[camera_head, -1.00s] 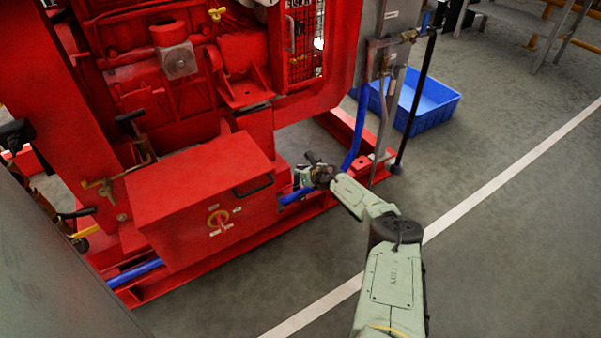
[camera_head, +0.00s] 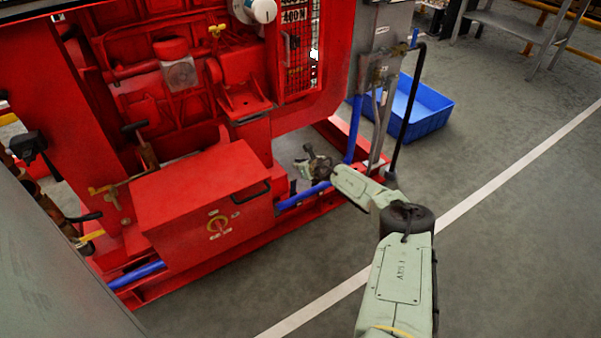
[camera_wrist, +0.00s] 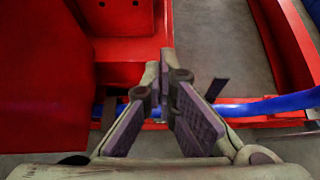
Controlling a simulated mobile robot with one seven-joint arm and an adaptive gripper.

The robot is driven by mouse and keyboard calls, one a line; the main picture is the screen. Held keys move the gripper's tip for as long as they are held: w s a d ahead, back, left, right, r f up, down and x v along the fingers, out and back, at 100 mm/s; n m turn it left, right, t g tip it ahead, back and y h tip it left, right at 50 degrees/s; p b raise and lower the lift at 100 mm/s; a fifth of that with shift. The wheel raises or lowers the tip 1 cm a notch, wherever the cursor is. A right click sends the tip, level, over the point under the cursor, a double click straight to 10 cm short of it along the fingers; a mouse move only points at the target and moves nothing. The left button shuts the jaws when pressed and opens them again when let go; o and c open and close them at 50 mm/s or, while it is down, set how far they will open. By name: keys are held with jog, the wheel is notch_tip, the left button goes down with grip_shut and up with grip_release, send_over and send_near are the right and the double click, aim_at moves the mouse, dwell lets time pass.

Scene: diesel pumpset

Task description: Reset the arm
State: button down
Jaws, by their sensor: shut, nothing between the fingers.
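My green arm (camera_head: 395,270) reaches up and left from the lower right of the head view. My gripper (camera_head: 303,165) is at its far end, near the red pumpset frame and right of the red box (camera_head: 205,195). In the wrist view my gripper (camera_wrist: 168,80) shows its fingers angled together, with the tips close to each other and nothing held. The fingers appear apart from the red metal around them, but the exact gap is hard to tell.
A blue hose (camera_head: 300,197) runs along the red base rail, and it also crosses the wrist view (camera_wrist: 270,104). A blue bin (camera_head: 430,110) sits on the floor behind a black pipe (camera_head: 411,105).

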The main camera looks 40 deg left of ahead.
jog(key=shift+a+r, duration=0.1)
jog(key=shift+r, duration=0.3)
dwell(0.3)
